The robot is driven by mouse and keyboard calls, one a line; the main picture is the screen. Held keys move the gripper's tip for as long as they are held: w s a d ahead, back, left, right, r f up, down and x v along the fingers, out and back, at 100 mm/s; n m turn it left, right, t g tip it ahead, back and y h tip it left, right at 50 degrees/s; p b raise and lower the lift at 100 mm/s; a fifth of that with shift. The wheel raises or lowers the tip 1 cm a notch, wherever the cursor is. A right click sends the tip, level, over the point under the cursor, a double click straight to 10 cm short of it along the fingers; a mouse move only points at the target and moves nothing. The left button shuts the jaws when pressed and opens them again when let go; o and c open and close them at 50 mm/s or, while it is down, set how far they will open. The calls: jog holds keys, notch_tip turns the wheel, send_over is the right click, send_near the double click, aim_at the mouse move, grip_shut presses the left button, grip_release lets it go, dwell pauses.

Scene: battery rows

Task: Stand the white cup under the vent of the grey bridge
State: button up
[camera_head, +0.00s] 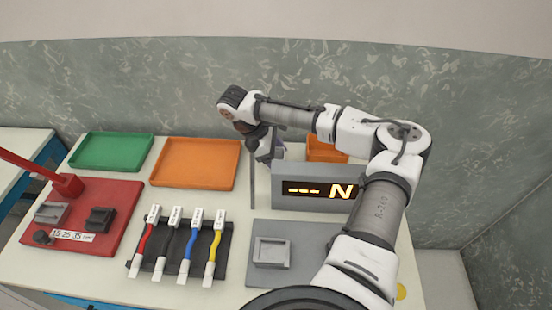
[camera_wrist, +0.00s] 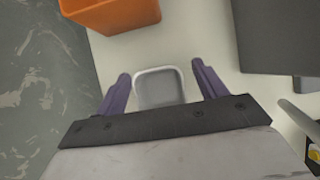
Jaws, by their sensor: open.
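The white cup (camera_wrist: 160,88), with a rounded square rim, stands on the pale table between the two purple fingers of my gripper (camera_wrist: 161,72) in the wrist view. The fingers are open, one on each side; I cannot tell whether they touch it. In the head view my gripper (camera_head: 267,147) points down behind the left end of a grey box with a lit display (camera_head: 297,172), and I cannot make out the cup there. The grey box may be the bridge; it also shows in the wrist view (camera_wrist: 275,35). No vent is visible.
An orange bin (camera_wrist: 115,12) stands near the cup. Green (camera_head: 112,150) and orange (camera_head: 195,162) trays lie at the back left. A red board (camera_head: 105,205), a dark rack with coloured cables (camera_head: 178,235) and a grey plate (camera_head: 305,240) lie in front.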

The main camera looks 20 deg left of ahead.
jog(key=shift+d+f, duration=0.1)
jog(key=c, duration=1.1)
